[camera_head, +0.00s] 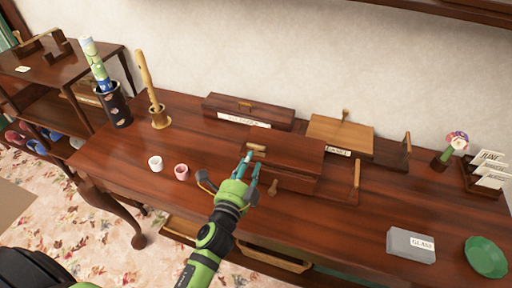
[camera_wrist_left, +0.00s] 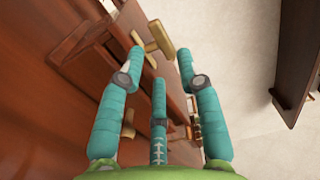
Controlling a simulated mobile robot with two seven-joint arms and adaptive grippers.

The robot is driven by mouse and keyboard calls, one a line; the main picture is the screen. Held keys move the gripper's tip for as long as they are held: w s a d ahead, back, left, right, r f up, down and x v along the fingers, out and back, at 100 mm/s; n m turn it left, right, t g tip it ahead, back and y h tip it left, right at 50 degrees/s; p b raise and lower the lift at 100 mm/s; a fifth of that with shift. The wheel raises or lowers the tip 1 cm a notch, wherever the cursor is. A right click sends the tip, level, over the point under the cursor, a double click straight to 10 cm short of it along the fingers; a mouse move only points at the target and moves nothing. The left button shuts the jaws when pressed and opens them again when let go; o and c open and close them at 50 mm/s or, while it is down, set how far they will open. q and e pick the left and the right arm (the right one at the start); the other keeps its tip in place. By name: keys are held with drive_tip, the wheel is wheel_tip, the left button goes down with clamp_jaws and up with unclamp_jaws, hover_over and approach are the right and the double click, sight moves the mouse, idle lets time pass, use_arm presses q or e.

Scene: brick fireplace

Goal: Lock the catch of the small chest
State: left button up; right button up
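The small chest (camera_head: 290,152) is a dark reddish-brown wooden box on the long table, with its lid down. A pale brass or wooden T-shaped piece (camera_head: 257,147) is at its left end, and a second small knob (camera_head: 273,188) shows low on its front. I cannot tell which is the catch. My left gripper (camera_head: 252,163) is at the chest's left front, its teal fingers spread and empty. In the left wrist view, the T-shaped piece (camera_wrist_left: 155,38) lies just beyond and between the fingertips, apparently not gripped. My right gripper is not in view.
A long labelled box (camera_head: 270,107) and a lighter-lidded labelled box (camera_head: 340,130) stand behind the chest. Two small cups (camera_head: 181,171) are to the left. A grey box marked glass (camera_head: 410,246) and a green plate (camera_head: 486,257) are at the right.

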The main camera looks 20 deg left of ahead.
sight(255, 149)
use_arm(q)
drive_tip(key=w+p, duration=0.1)
drive_tip(key=w, duration=0.5)
drive_tip(key=shift+w+a, duration=0.1)
drive_tip(key=shift+w, duration=0.3)
clamp_jaws()
